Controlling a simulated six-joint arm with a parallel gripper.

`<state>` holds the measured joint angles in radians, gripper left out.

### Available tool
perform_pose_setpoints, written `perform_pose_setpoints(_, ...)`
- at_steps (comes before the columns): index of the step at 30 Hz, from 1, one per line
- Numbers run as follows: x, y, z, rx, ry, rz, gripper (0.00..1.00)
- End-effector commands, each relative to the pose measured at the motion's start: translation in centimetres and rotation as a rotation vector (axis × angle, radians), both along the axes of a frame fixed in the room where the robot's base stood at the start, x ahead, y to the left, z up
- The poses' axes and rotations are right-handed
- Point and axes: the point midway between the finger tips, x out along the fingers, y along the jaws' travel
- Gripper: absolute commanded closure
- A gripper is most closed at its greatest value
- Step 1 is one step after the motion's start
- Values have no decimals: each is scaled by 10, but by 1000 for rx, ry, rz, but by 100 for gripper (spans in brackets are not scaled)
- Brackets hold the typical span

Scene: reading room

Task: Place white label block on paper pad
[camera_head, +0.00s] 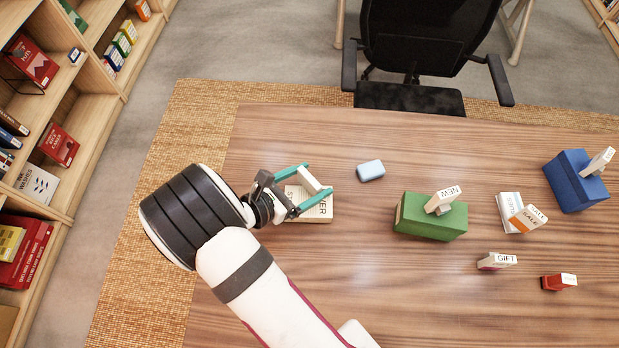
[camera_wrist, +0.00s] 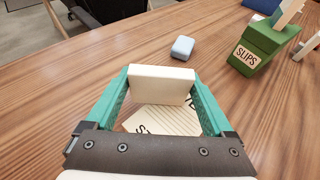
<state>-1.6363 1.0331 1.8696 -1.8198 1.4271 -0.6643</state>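A white label block (camera_head: 309,180) sits between the teal fingers of my gripper (camera_head: 317,181), which are closed against its two ends. In the wrist view the block (camera_wrist: 162,86) shows a plain white face. A cream paper pad (camera_head: 322,208) with dark print lies on the table directly under the gripper. In the wrist view the pad (camera_wrist: 165,120) shows below the block, partly hidden by it and by the gripper body. I cannot tell whether the block touches the pad.
A light blue block (camera_head: 370,170) lies just right of the pad. Farther right stand a green box (camera_head: 425,222) bearing a NEW block, a pad with a SALE block (camera_head: 528,218), a GIFT block (camera_head: 497,261), a red block (camera_head: 553,283) and a blue box (camera_head: 573,184). Front middle table is clear.

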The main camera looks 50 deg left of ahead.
Motion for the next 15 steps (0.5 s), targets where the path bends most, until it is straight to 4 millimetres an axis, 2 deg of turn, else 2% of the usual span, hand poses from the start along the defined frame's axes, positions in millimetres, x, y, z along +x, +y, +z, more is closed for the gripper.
perform_pose_setpoints(10,0,0,4,1,0,0,0)
perform_pose_setpoints(15,-29,1,16,3,0,4,0)
